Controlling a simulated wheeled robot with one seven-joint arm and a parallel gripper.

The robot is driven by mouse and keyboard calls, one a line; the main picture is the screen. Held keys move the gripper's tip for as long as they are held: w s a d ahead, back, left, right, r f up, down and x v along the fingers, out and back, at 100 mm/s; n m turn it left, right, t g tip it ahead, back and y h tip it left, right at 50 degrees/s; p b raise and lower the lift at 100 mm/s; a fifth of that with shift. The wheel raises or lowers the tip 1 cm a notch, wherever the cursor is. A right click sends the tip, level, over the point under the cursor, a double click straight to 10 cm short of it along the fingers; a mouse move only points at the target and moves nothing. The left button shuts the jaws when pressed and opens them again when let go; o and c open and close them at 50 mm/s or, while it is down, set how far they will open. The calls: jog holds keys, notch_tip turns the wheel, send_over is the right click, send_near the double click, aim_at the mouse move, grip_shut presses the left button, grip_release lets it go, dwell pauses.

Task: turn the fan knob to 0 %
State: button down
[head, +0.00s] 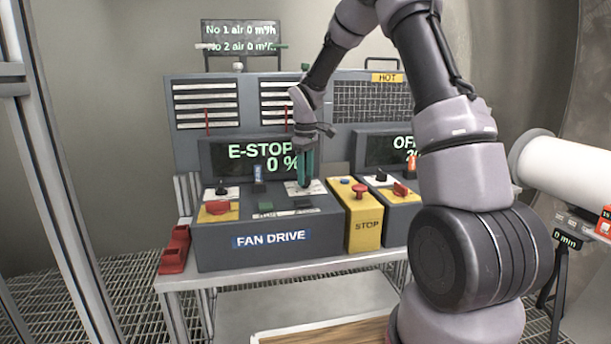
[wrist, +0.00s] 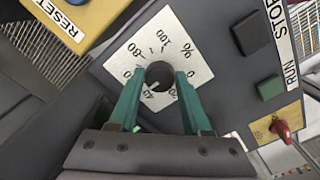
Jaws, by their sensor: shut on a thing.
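The fan knob is a round dark knob (wrist: 159,75) at the middle of a white dial plate (wrist: 190,50) marked with % numbers, in the wrist view. My gripper (wrist: 160,80) has its two green fingers on either side of the knob, shut on it. A light mark on the knob points to the lower left of the wrist view, near the 40. In the head view my gripper (head: 305,183) reaches down onto the FAN DRIVE box (head: 270,239) and hides the knob. The display (head: 222,160) behind it reads E-STOP and 0 %.
A yellow STOP box (head: 363,226) with a red button stands right of the drive box. On the drive box are a red handle (head: 217,208), a black selector (head: 220,187) and, near STOP and RUN labels, a black button (wrist: 251,33) and a green button (wrist: 270,88).

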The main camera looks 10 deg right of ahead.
aim_at(306, 178)
jog(key=shift+c, duration=1.8)
grip_release()
notch_tip(306, 178, up, 11)
